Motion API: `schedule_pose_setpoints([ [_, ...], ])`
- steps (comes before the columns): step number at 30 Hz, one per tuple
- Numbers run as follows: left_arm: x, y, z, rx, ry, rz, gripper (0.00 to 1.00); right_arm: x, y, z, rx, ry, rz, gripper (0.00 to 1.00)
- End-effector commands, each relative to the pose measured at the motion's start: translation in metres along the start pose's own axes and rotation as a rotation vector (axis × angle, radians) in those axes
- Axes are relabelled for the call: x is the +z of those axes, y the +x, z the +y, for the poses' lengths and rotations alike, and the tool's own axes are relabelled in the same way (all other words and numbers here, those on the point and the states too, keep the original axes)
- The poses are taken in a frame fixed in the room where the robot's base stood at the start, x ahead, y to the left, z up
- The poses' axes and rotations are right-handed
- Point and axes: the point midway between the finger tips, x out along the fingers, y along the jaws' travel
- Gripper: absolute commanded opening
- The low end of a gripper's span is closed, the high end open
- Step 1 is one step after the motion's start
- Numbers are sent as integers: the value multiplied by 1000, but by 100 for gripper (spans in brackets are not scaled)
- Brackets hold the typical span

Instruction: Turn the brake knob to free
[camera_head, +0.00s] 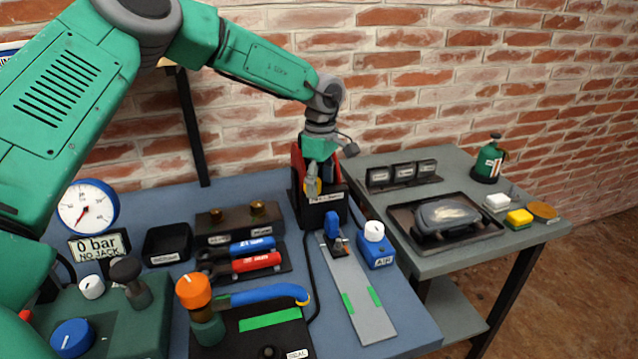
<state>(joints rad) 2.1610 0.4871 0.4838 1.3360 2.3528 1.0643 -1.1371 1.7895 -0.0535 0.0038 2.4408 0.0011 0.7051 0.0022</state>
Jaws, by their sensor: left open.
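No label that I can read says brake, so I cannot tell which knob is the brake knob. A blue knob (72,338) and a small white knob (92,287) sit on a dark green box at the lower left, beside a black-topped lever (130,272). An orange knob (193,290) stands upright on a green post. A white knob (374,231) tops a blue box labelled AIR. My left gripper (326,168) is open at the black holder near the wall, away from these knobs. Its fingertips partly overlap the holder's contents. My right gripper is out of view.
The black holder (322,215) holds red and yellow items. A grey side table (460,262) carries a black tray (480,238). A brick wall is behind.

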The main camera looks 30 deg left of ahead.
Motion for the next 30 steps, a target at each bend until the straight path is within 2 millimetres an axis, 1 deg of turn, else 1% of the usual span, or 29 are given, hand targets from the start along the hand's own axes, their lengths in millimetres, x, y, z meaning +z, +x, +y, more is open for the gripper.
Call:
schedule_pose_setpoints([
  [2, -6, 2, 0, -1, -5, -5, 56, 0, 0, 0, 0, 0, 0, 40],
  [3, -8, 3, 0, -2, -5, -7, 42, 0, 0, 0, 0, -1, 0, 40],
  [5, -11, 4, 1, -2, -6, -10, 21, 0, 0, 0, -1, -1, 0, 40],
  [6, -12, 5, 1, -2, -6, -11, 7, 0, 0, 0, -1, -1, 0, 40],
  [11, -14, 6, 1, -3, -8, -4, 7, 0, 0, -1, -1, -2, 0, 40],
  [24, -7, 5, 1, -5, -8, -1, 7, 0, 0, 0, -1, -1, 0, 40],
  [26, -6, 4, 1, -6, -24, -3, 7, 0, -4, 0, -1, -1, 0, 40],
  [30, -5, 1, 0, -7, -123, -6, 7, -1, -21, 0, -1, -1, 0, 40],
])
